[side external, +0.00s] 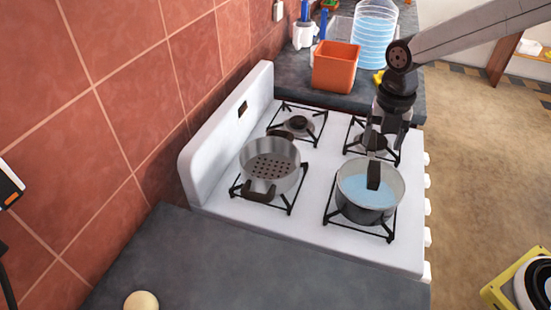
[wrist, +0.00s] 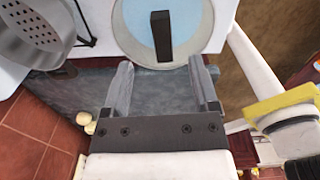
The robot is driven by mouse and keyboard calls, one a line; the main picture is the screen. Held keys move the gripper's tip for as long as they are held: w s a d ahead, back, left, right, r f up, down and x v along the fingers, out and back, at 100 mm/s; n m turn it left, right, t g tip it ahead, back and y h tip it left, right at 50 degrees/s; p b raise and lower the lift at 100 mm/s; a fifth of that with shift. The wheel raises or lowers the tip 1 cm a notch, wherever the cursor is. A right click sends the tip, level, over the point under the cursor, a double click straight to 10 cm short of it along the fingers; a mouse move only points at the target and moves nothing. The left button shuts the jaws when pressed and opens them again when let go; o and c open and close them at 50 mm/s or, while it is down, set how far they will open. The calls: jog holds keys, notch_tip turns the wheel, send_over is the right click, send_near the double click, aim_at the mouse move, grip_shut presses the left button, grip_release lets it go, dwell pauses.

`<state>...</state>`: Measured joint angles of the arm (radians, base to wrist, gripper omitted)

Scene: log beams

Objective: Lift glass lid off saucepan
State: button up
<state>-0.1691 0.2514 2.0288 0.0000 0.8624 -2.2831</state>
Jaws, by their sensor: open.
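The saucepan (side external: 368,212) sits on the front right burner of the white stove. A pale blue, see-through glass lid (side external: 352,188) appears to cover its top, with a dark upright handle (side external: 373,176) in the middle. In the wrist view the lid (wrist: 133,28) is at the top centre, and its dark handle (wrist: 161,36) stands just beyond the fingertips. My gripper (side external: 376,148) is above the saucepan, pointing down. In the wrist view my gripper (wrist: 160,76) is open, with nothing between its fingers. The handle is lined up with the gap between them.
A steel pot with a perforated insert (side external: 270,170) is on the front left burner. The back burners (side external: 297,124) are bare. An orange bin (side external: 336,67) and a blue clear container (side external: 375,35) stand on the far counter. The near counter (side external: 250,265) is mostly clear.

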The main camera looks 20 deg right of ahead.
aim_at(375, 165)
jog(key=shift+d+f, duration=0.15)
jog(key=shift+f, duration=3.75)
grip_shut()
